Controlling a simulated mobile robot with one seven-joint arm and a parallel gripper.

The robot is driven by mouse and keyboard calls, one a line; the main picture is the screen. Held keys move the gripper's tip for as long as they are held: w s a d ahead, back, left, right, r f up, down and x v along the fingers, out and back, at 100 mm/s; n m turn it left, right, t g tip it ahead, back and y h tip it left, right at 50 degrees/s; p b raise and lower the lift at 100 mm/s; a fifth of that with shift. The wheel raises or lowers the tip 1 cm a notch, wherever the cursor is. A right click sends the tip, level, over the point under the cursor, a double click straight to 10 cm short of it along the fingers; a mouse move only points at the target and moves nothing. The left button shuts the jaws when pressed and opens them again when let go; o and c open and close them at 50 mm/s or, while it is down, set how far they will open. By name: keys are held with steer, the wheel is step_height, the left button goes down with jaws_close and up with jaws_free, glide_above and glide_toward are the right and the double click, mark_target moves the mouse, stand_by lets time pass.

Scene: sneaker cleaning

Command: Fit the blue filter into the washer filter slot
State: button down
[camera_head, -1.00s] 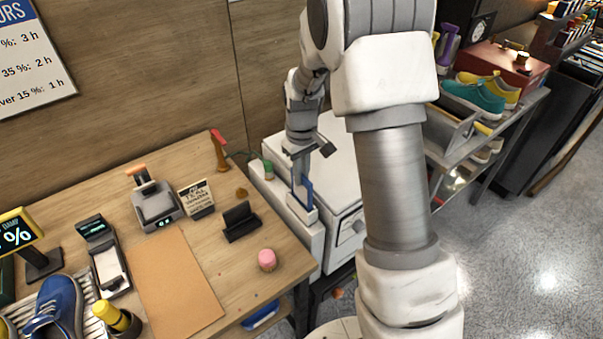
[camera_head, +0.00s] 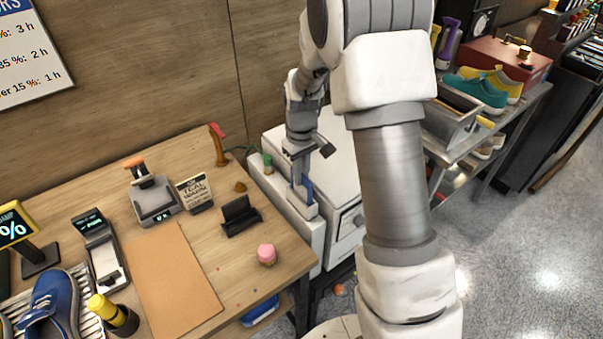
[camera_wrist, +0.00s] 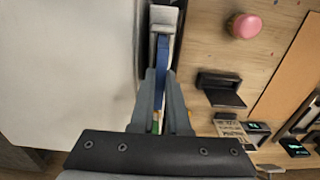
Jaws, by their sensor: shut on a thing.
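My gripper (camera_head: 302,172) points down over the narrow white housing (camera_head: 296,217) at the left side of the white washer (camera_head: 335,160). It is shut on the thin blue filter (camera_head: 308,190), whose edge shows beside the fingers. In the wrist view, the blue filter (camera_wrist: 162,55) stands on edge between my two fingers (camera_wrist: 161,78), in line with the white slot piece (camera_wrist: 162,18). The filter's lower part is hidden at the slot, so I cannot tell how deep it sits.
A wooden table (camera_head: 215,255) stands left of the washer, with a pink round item (camera_head: 267,254), a black stand (camera_head: 240,215) and a red-handled tool (camera_head: 218,140). A shelf with shoes (camera_head: 480,88) stands to the right. Grey floor lies at the lower right.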

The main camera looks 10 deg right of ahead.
steer(key=shift+f, duration=0.4)
steer(key=c, duration=0.8)
jaws_free()
steer(key=shift+r, duration=0.1)
steer(key=shift+r, duration=8.65)
